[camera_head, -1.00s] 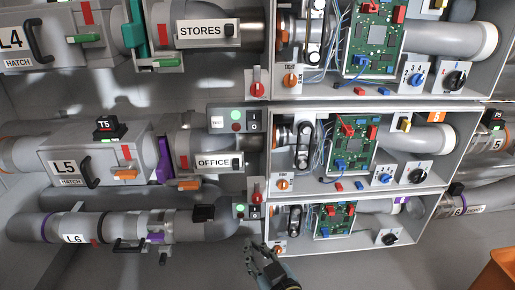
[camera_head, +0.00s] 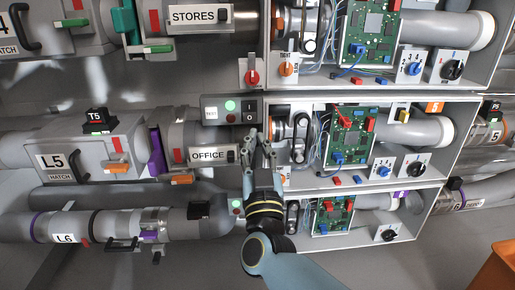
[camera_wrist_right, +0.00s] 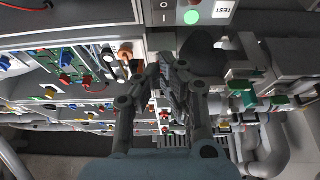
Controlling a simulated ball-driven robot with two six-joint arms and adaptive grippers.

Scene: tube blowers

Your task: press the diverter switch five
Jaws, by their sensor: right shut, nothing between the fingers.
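The line-five unit, marked L5 (camera_head: 58,161), carries a white OFFICE plate (camera_head: 207,156) with a small black switch (camera_head: 231,155) at its right end. I take that to be the diverter switch, though no label says so. My right gripper (camera_head: 262,138) points upward just right of this plate, in front of the cabinet's left edge. Its fingers are shut and empty. They appear apart from the black switch; the depth gap is unclear. In the right wrist view the closed fingers (camera_wrist_right: 172,65) point at the cabinet front, below a TEST panel. My left gripper is out of view.
A TEST panel (camera_head: 229,111) with a green lamp and I/O rocker sits just above the gripper. An open cabinet with a green circuit board (camera_head: 347,137), wires and knobs is at right. The L6 pipe (camera_head: 68,227) runs below. An orange box (camera_head: 500,265) stands lower right.

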